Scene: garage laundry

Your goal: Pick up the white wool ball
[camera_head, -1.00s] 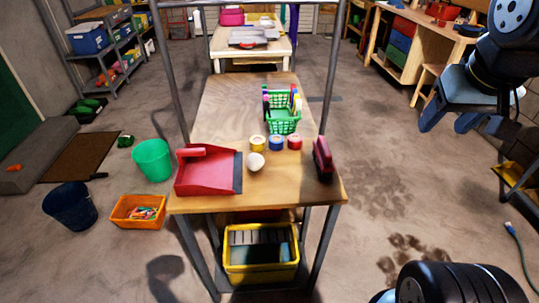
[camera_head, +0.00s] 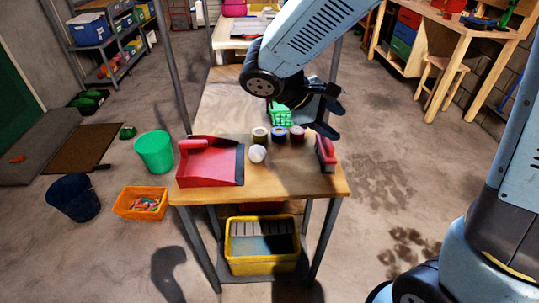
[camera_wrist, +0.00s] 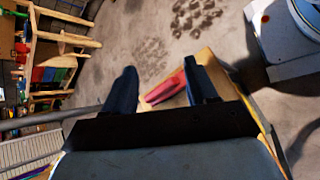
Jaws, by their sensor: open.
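The white wool ball (camera_head: 258,153) sits on the wooden table (camera_head: 262,185), just right of the red dustpan and in front of the tape rolls. My gripper (camera_head: 331,118) is in the air above the right part of the table, behind and to the right of the ball. It is open, and the wrist view shows its two dark fingers (camera_wrist: 164,90) apart with nothing held between them. Beyond the fingers, the wrist view shows a red-handled brush (camera_wrist: 166,90) on the table. The ball does not show in the wrist view.
The red dustpan (camera_head: 209,164) lies left of the ball. Several tape rolls (camera_head: 279,134) stand behind it, and the red brush (camera_head: 325,152) stands at the right edge. A green basket (camera_head: 281,116) is partly hidden by my arm. Metal posts (camera_head: 171,75) rise beside the table.

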